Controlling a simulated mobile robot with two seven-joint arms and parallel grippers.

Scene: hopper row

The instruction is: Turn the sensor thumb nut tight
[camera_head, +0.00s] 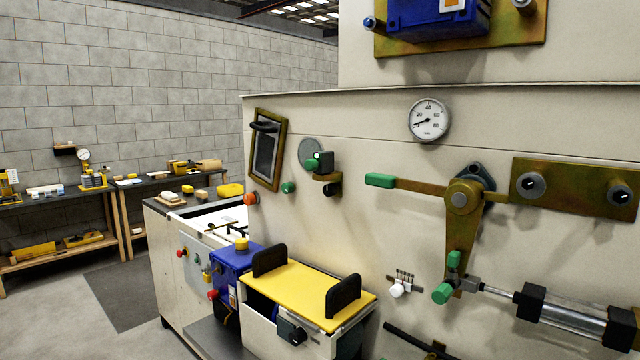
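A small sensor (324,161) with a green face and a lit spot sits on the pale machine panel in the head view, left of centre. A green round knob (312,164) shows at its left side; I cannot tell for certain that this is the thumb nut, or how tight it is. A brass bracket (327,177) is just below the sensor, with a dark round knob (332,189) under it. A grey disc (307,151) is on the panel behind the sensor. Another green knob (288,187) is lower left. Neither of my grippers is in view.
A brass lever with a green handle (380,180) juts left across the panel. A round gauge (429,120) is above it. A yellow-lidded box with black handles (305,291) stands out below the sensor. A framed hatch (266,150) is to its left. Open floor lies at left.

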